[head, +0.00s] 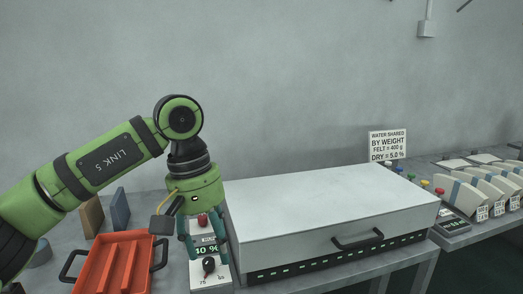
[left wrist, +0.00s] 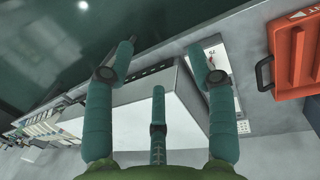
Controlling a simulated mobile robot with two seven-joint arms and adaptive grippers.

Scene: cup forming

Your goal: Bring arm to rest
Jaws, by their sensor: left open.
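My left arm comes in from the left in the head view and bends down at its wrist. My left gripper (head: 205,240) points down in front of a small control box (head: 210,272) with a red button, a "10 %" display and a black knob. In the left wrist view its teal fingers (left wrist: 165,75) are spread apart with nothing between them. Part of the control box (left wrist: 213,55) shows behind one finger. My right gripper is not in view.
A white lidded machine (head: 330,210) with a black handle stands right of the gripper. An orange tray (head: 112,262) lies left. A sign (head: 387,145), coloured knobs and several labelled cup-like pieces (head: 475,195) are at the right. The space above the machine is clear.

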